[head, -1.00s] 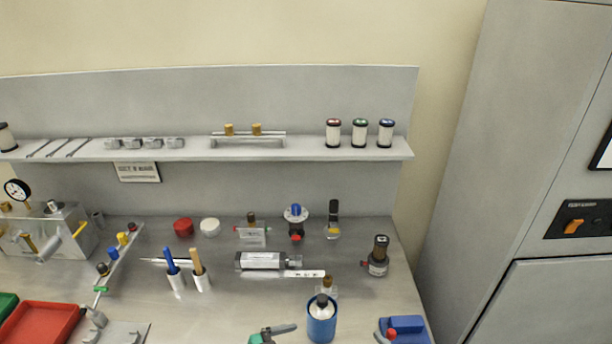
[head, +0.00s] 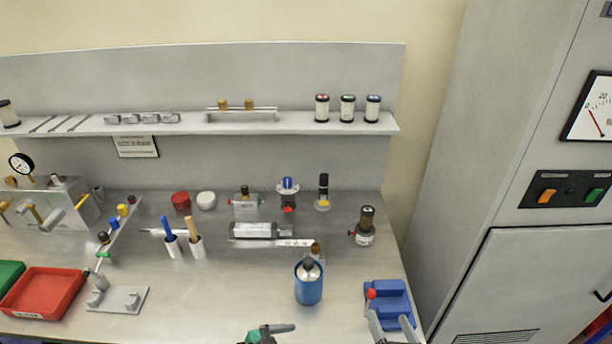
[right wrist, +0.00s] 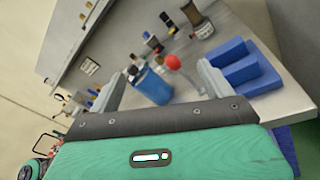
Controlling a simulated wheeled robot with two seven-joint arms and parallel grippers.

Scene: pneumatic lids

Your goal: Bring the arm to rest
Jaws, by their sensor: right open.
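My right gripper (head: 387,317) is at the bottom right of the head view, by the front of the blue block fixture (head: 393,293) with a red ball knob (head: 371,293). In the right wrist view its two grey fingers (right wrist: 163,86) stand wide apart with nothing gripped. The red ball (right wrist: 173,62) shows between them, and the blue blocks (right wrist: 240,65) lie to the right. I cannot tell whether a finger touches the fixture. My left gripper (head: 268,332) shows only as a green part and a grey finger at the bottom edge; the rest is cut off.
A blue cup (head: 308,285) stands on the bench left of my right gripper. A red tray (head: 45,292) lies at the left. Bench parts stand behind, under a shelf (head: 200,124). A grey cabinet (head: 450,150) stands right of the bench. Bare bench lies left of the cup.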

